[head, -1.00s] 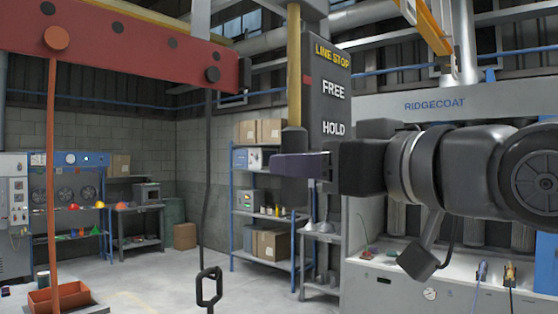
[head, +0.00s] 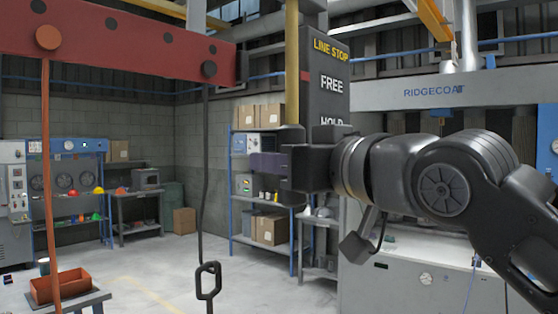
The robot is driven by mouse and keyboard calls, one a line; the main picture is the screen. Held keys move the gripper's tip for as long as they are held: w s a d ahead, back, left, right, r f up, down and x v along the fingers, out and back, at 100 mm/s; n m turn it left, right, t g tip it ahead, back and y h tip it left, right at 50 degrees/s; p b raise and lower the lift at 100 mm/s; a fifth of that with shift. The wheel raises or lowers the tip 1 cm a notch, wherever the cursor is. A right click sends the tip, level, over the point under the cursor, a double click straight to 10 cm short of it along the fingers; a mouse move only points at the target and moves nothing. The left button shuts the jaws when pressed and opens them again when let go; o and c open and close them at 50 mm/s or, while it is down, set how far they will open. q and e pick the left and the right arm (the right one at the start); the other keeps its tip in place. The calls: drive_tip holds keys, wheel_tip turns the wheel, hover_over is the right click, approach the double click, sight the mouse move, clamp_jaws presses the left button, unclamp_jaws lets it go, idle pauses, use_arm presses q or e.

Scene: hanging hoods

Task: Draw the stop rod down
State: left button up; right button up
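The stop rod (head: 291,60) is a yellow upright bar with a dark lower end, beside the dark LINE STOP panel (head: 328,75). The panel reads FREE above HOLD, and HOLD is partly covered by my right gripper. My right gripper (head: 275,165) reaches in from the right. Its purple finger lies across the rod's dark lower end and it looks shut on it; the far finger is hidden. The dark end shows a little above and below the finger. My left gripper is not in view.
Shelves (head: 262,185) with boxes stand behind. The RIDGECOAT hood (head: 385,92) is at the right. Floor between is clear.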

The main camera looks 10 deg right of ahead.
clamp_jaws()
idle(1.0)
